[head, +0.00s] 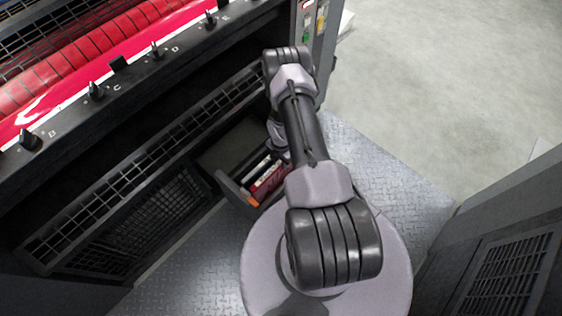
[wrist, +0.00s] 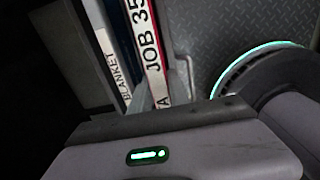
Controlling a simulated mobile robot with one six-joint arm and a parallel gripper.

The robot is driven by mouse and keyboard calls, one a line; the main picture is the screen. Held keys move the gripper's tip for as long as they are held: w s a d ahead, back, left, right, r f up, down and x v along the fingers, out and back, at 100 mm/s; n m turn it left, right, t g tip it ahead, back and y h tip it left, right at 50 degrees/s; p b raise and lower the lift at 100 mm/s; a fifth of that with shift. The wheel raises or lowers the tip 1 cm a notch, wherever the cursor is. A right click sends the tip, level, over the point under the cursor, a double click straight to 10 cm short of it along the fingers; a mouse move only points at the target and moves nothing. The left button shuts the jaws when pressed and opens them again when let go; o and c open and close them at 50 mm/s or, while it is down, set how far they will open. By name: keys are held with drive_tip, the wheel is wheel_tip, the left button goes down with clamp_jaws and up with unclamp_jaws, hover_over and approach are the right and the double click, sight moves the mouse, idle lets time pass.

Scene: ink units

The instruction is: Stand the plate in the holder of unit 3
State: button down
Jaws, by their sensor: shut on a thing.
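My gripper (wrist: 163,95) is shut on a thin, red-edged item with a white label reading JOB 35 (wrist: 148,45); the rest of its text is cut off or covered. I cannot tell whether it is the plate. It stands on edge beside a dark item labelled BLANKET (wrist: 122,75). In the head view, a low open bin (head: 232,190) under the press holds several upright items, one of them red (head: 268,178). My arm reaches down to the bin's right end and hides my gripper there. I cannot make out a unit 3 holder.
The press (head: 150,100) with its red roller (head: 90,55) and knobs fills the left. A black grille panel (head: 130,220) lies below it. A grey cabinet (head: 510,240) stands at right. Tread-plate floor lies between, with bare concrete (head: 430,90) at upper right.

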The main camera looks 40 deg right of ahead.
drive_tip(key=shift+f, duration=0.3)
idle(0.5)
drive_tip(key=c, duration=1.2)
unclamp_jaws()
drive_tip(key=shift+o, duration=0.2)
drive_tip(key=shift+r, duration=0.1)
wheel_tip(320, 180, up, 17)
drive_tip(key=p, duration=0.7)
drive_tip(key=shift+p, duration=0.4)
drive_tip(key=shift+r, duration=0.1)
wheel_tip(320, 180, up, 5)
drive_tip(key=p, duration=0.3)
